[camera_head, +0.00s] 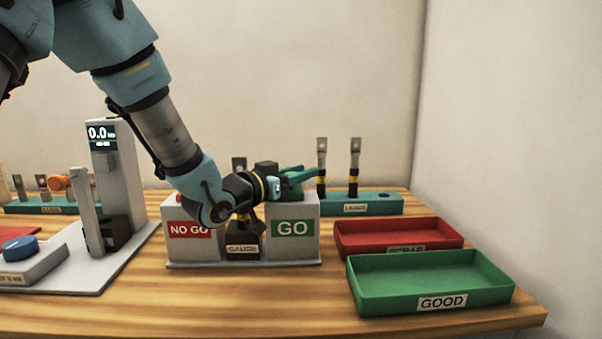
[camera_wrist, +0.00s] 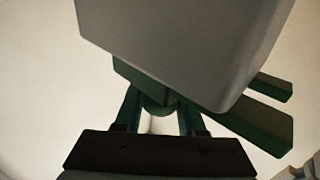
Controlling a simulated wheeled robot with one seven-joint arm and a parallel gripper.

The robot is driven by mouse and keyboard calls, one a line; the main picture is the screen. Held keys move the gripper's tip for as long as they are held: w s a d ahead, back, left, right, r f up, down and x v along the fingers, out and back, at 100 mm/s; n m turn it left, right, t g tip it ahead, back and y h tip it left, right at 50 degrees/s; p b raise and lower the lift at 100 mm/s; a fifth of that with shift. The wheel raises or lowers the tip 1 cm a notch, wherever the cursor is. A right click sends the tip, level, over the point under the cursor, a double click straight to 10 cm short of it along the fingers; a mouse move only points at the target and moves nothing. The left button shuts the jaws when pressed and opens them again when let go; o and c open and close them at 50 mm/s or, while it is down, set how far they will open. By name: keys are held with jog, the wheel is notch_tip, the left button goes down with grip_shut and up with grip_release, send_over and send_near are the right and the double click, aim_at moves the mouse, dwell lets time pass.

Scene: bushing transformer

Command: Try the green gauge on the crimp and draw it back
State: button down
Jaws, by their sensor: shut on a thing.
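The green gauge (camera_head: 302,172) is above the GO stand, its green prongs pointing right; the prongs (camera_wrist: 258,128) also show in the wrist view. My gripper (camera_head: 276,186) is at the gauge beside its dark block, and its fingers (camera_wrist: 158,112) are shut on the gauge in the wrist view. A lug with the crimp (camera_head: 239,163) shows its flat top behind my wrist, above the dark holder (camera_head: 243,240) between the NO GO and GO blocks. My wrist hides most of the crimp, and I cannot tell whether the gauge touches it.
The stand's GO block (camera_head: 293,240) is close under my gripper; the NO GO block (camera_head: 190,238) is left. A green rack (camera_head: 375,204) with two lugs stands behind. Red (camera_head: 350,240) and green GOOD (camera_head: 400,302) trays lie right. A press with a display (camera_head: 112,165) stands left.

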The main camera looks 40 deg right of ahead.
jog(key=shift+w+a+b, duration=0.5)
jog(key=shift+w+a, duration=0.15)
jog(key=shift+a, duration=0.1)
jog(key=c, duration=0.5)
grip_release()
jog(key=s+a+b, duration=0.1)
jog(key=a+b, duration=0.1)
jog(key=a, duration=0.8)
jog(key=shift+a, duration=0.4)
jog(key=shift+s, duration=0.1)
